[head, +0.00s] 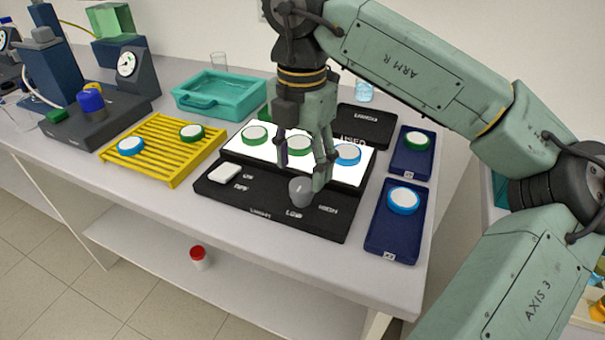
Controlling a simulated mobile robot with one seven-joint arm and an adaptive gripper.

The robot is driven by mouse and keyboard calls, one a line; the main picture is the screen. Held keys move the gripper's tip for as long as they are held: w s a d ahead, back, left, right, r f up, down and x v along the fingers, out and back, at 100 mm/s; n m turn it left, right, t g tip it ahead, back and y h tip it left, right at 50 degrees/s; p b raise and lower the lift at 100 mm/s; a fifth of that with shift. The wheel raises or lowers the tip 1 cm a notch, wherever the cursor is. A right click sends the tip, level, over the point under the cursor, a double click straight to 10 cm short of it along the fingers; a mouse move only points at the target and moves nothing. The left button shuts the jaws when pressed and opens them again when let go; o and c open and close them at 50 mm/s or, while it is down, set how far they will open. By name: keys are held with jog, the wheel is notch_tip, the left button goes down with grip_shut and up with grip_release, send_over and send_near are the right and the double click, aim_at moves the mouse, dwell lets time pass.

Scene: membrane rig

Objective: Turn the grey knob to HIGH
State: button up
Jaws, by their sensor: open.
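The grey knob (298,192) stands on the black front panel of the light box (225,197). Lettering around it reads LOW below and HIGH to its right; the knob's pointer is too small to read for certain. My gripper (302,172) hangs above and just behind the knob, fingers pointing down and spread apart. The right finger comes down close beside the knob's upper right; I cannot tell whether it touches. The left finger is over the lit white plate (230,150). Nothing is seen between the fingers.
A white rocker switch (224,174) sits at the panel's left, by ON and OFF. Green and blue-rimmed dishes lie on the lit plate; one blue-rimmed dish (347,154) is close to my gripper. Navy trays (380,235) stand right, a yellow rack (150,165) left.

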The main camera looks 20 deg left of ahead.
aim_at(302, 184)
jog(key=shift+f, duration=2.05)
jog(key=shift+c, duration=0.3)
jog(key=c, duration=1.1)
